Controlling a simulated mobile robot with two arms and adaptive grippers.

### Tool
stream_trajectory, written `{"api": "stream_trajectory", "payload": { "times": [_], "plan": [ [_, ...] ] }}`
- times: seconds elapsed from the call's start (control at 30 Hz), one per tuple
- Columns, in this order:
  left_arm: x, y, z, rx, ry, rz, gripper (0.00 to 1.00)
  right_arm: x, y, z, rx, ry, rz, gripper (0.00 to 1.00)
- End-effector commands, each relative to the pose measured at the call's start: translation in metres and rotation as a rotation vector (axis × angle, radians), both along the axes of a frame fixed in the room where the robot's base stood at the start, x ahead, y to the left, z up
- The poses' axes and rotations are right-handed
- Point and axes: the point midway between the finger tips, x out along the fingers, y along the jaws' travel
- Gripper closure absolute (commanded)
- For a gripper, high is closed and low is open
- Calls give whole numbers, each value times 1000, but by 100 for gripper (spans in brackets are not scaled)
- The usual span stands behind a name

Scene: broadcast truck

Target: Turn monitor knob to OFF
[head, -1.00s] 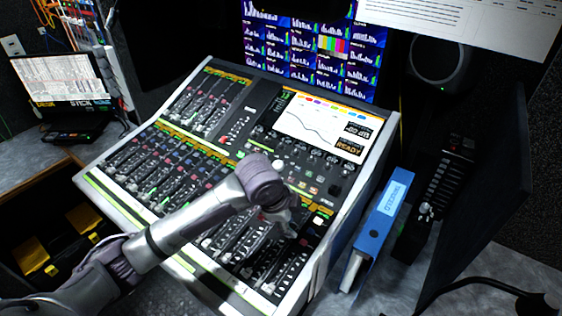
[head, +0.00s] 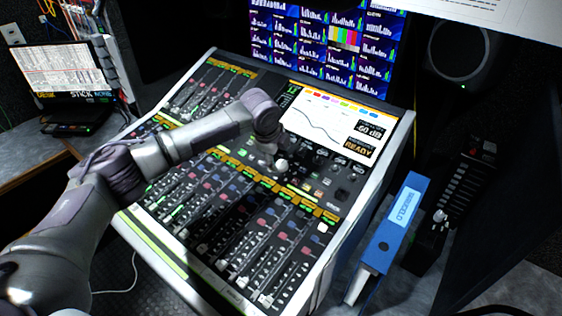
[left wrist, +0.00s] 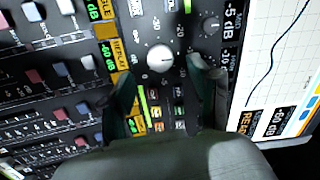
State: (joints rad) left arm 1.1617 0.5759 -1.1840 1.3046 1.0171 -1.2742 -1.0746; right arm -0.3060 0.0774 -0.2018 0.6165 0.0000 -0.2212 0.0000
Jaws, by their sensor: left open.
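The monitor knob, a round white knob (head: 281,165), stands on the mixing console (head: 203,62) below its built-in screen. In the left wrist view the white knob (left wrist: 160,59) sits inside a ring of dial marks, roughly between my fingertips. My left gripper (head: 268,150) is over the console beside the knob. In the left wrist view its two dark fingers (left wrist: 160,72) are spread apart, one on each side of the knob. I cannot tell whether either finger touches it. My right gripper is in neither view.
The console screen (head: 325,120) shows a curve, "-60 dB" and "READY". Rows of faders (head: 235,215) fill the near side. A blue binder (head: 400,225) and a dark box with a small knob (head: 440,216) stand at the right. A laptop (head: 58,75) is at the left.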

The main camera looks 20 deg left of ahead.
Motion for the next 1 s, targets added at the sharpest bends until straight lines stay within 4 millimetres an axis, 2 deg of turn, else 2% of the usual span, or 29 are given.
{"api": "stream_trajectory", "payload": {
  "times": [0.1, 0.3, 0.67, 1.0],
  "plan": [
    [8, -2, -21, 1, 3, 1, 38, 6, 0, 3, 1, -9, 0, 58],
    [16, -3, -40, 0, 1, 1, 38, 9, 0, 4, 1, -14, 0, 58],
    [18, -4, -45, 0, -1, 0, 38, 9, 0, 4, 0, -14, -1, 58],
    [18, -3, -45, 0, 0, 1, 93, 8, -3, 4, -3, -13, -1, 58]
  ]
}}
